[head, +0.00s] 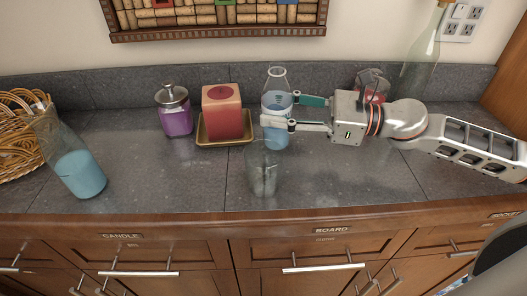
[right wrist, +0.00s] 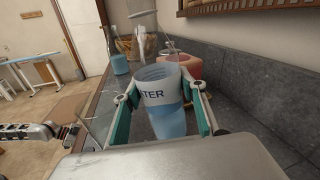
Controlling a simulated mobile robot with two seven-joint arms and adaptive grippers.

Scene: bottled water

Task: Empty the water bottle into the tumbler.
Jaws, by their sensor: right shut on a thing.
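The water bottle (head: 277,136) is clear, with blue liquid in its lower part, and stands about upright near the middle of the counter. My right gripper (head: 287,111) comes in from the right and is shut on its body. In the right wrist view the bottle (right wrist: 165,122) sits between both fingers, with part of a "WATER" label showing. I cannot tell whether its base touches the counter. The tumbler (head: 262,172) is clear, upright and looks empty, in front of the bottle and slightly left. Part of my left arm shows in the right wrist view; its gripper (right wrist: 70,132) is unclear.
A second bottle with blue liquid (head: 78,172) stands at the left by a wicker basket (head: 18,140). A purple jar (head: 175,118) and a red candle (head: 222,112) on a gold dish stand at the back. A green bottle (head: 420,65) is back right. The front counter is mostly clear.

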